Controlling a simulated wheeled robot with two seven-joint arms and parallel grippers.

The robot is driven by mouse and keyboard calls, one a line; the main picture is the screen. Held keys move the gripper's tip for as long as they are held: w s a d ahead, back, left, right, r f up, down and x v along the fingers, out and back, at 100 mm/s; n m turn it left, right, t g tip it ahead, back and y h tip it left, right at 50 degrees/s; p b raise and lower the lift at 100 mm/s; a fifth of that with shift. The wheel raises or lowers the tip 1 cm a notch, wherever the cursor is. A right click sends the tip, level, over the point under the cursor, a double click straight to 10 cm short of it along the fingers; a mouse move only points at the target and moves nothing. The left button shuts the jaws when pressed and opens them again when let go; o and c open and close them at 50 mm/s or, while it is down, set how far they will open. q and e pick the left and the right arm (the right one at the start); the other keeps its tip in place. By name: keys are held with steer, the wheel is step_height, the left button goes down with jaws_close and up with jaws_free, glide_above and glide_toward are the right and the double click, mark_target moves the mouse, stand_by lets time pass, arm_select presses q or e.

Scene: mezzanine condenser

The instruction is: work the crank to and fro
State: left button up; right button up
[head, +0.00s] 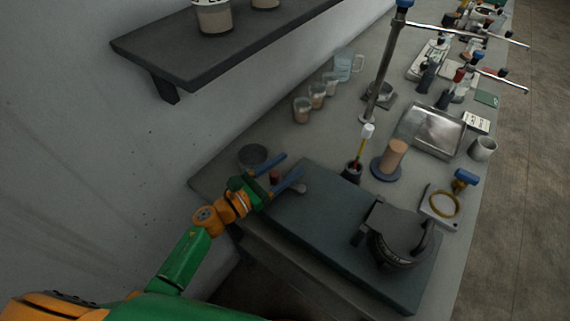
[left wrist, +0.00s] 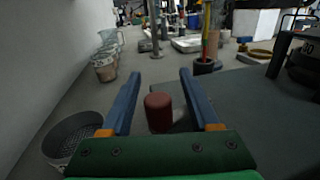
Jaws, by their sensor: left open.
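The crank shows as a dark red knob (head: 275,176) at the far left end of a dark slab (head: 330,222) on the bench. In the left wrist view the same upright red knob (left wrist: 158,112) stands between the blue fingers, with a gap on each side. My left gripper (head: 292,163) is open, with one finger on either side of the knob. The lower part of the crank is mostly hidden by the gripper. My right gripper is not in view.
A dark round device (head: 395,240) sits on the slab's right part. A dark mesh bowl (head: 252,156) is close beside the left gripper. Several cups (head: 302,110) line the wall, under a shelf (head: 215,50). A stand (head: 383,65) and a metal tray (head: 432,130) are farther back.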

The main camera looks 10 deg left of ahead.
arm_select(q)
steer(key=shift+w+a+f, duration=0.1)
steer(key=shift+w, duration=0.05)
jaws_close()
stand_by(1.3)
